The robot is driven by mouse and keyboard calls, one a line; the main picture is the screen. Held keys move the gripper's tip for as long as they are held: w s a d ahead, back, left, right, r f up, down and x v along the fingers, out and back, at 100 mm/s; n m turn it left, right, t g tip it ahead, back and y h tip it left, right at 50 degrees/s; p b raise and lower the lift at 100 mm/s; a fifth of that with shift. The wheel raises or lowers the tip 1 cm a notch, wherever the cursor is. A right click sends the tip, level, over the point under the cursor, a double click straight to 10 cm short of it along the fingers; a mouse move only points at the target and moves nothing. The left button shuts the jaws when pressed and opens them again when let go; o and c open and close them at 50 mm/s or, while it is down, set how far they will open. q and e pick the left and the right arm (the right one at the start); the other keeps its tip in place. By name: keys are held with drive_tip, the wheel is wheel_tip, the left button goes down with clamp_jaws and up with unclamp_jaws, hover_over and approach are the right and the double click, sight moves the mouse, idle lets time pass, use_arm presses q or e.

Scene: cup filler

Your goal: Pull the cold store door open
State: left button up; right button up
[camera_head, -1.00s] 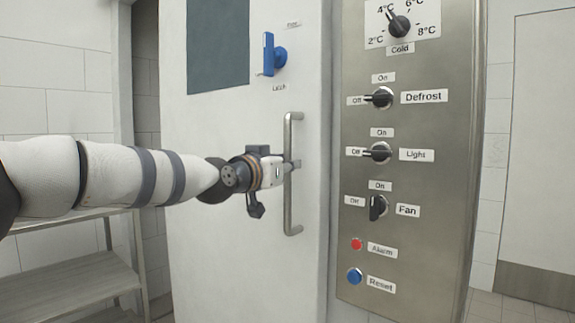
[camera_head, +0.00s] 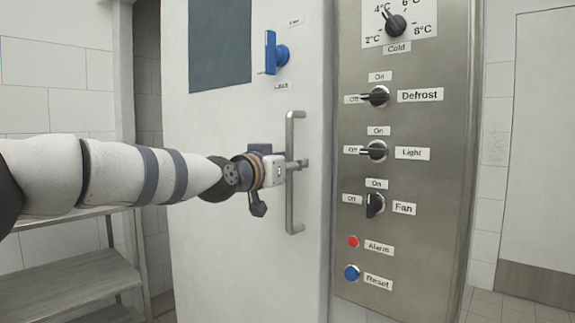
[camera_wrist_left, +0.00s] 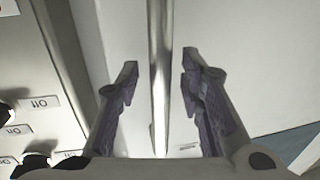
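The cold store door (camera_head: 225,200) is a large white panel with a dark window at its upper left. It looks closed or nearly so. Its vertical metal bar handle (camera_head: 290,215) is near the right edge. My left gripper (camera_head: 302,164) is at the middle of the bar. In the left wrist view, the handle (camera_wrist_left: 160,60) runs between the two open fingers (camera_wrist_left: 159,78), with a visible gap on each side. A blue latch (camera_head: 271,53) sits upright above the handle. My right gripper is out of view.
A metal control panel (camera_head: 405,255) with knobs, switches and buttons stands close to the right of the handle. A metal shelf (camera_head: 75,275) stands at the lower left, beneath my left arm. Another pale door (camera_head: 540,150) is at the far right.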

use_arm(q)
drive_tip(key=v, duration=1.2)
drive_tip(key=s+f+n+g+y, duration=0.1)
drive_tip(key=s+f+g, duration=0.2)
drive_tip(key=f, duration=1)
drive_tip(key=s+f+n+g+y, duration=0.1)
drive_tip(key=s+f+g, duration=0.1)
drive_tip(key=f, duration=1.1)
drive_tip(key=s+a+f+n+g+y+p, duration=0.1)
drive_tip(key=s+a+f+g+y, duration=0.15)
drive_tip(key=s+f, duration=0.95)
drive_tip(key=s+a+f+n+g+y+p, duration=0.1)
drive_tip(key=s+a+f+g, duration=0.2)
drive_tip(key=s+f, duration=0.5)
drive_tip(key=s+a+f+n+g+y, duration=0.1)
drive_tip(key=s+a+f+g, duration=0.15)
drive_tip(key=s+f, duration=0.55)
drive_tip(key=s+a+g+y, duration=0.1)
drive_tip(key=s+a+g, duration=0.1)
drive_tip(key=s, duration=0.9)
drive_tip(key=s+a+g, duration=0.3)
drive_tip(key=s+a, duration=0.1)
drive_tip(key=s, duration=0.7)
drive_tip(key=shift+r+n+y, duration=0.2)
drive_tip(key=shift+n+y, duration=0.15)
drive_tip(key=shift+n, duration=0.05)
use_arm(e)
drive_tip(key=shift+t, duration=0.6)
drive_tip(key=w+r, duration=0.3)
